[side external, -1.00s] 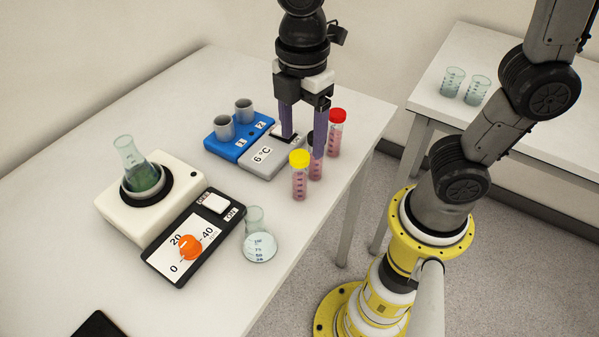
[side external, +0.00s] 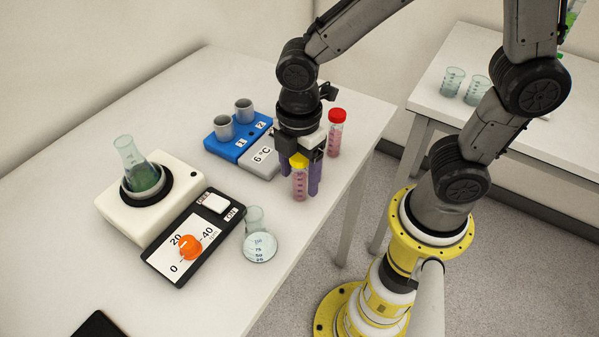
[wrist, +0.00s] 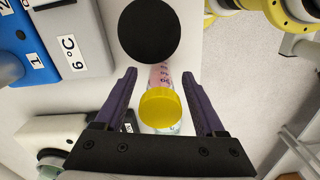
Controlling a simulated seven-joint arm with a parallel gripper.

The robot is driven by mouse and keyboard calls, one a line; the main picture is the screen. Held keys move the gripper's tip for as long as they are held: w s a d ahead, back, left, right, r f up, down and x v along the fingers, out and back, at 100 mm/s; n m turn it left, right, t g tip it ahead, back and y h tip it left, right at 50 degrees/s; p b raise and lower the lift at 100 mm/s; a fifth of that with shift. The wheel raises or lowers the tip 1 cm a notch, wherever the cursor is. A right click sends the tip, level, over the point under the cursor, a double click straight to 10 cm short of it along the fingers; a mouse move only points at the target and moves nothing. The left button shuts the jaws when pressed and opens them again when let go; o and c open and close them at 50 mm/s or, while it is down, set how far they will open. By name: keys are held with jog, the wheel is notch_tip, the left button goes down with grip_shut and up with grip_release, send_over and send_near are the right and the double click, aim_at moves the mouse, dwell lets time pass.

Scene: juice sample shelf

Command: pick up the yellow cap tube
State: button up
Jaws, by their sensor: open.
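The yellow cap tube (side external: 300,184) stands upright on the table near its right edge, with pink contents. In the wrist view its yellow cap (wrist: 163,108) lies between the two purple fingers of my gripper (wrist: 160,85), with a visible gap on each side. In the side view my gripper (side external: 302,180) is lowered at the tube, open, with a finger to either side.
A red-capped tube (side external: 336,134) stands close behind my gripper. A blue and grey block (side external: 239,142) with two grey cups is to the left. A small flask (side external: 260,245), a white hotplate (side external: 150,210) and its control panel stand nearer the front left.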

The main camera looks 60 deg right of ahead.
grip_shut()
jog(key=shift+r, duration=0.1)
dwell(0.3)
